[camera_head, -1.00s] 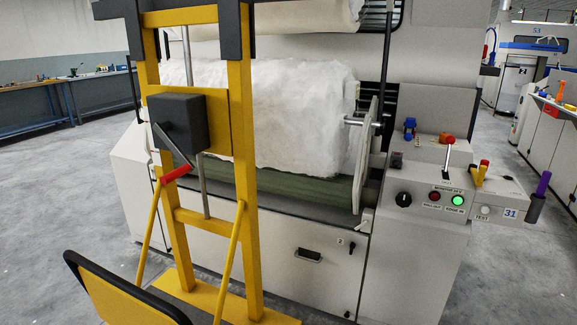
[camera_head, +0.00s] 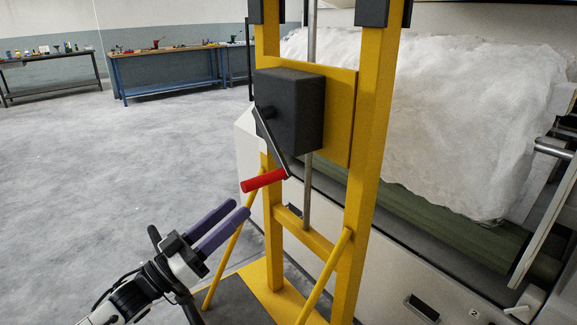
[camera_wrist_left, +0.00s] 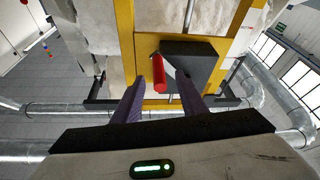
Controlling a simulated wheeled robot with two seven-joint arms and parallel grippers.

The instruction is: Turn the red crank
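The red crank handle (camera_head: 264,181) sticks out from a metal crank arm (camera_head: 272,142) on a dark grey box (camera_head: 290,108). The box is fixed to a yellow upright frame (camera_head: 368,150). My left gripper (camera_head: 241,208) has purple fingers, is open and empty, and is just below and left of the handle's free end. In the left wrist view the red handle (camera_wrist_left: 160,74) shows between the two spread fingertips of my gripper (camera_wrist_left: 160,84). It appears just beyond them, and I see no contact. My right gripper is not in view.
A white machine with a fluffy white fibre roll (camera_head: 440,110) stands behind the frame on the right. Slanted yellow braces (camera_head: 323,275) and a dark platform (camera_head: 240,305) lie low near my arm. Blue workbenches (camera_head: 170,80) stand far off. The floor at left is open.

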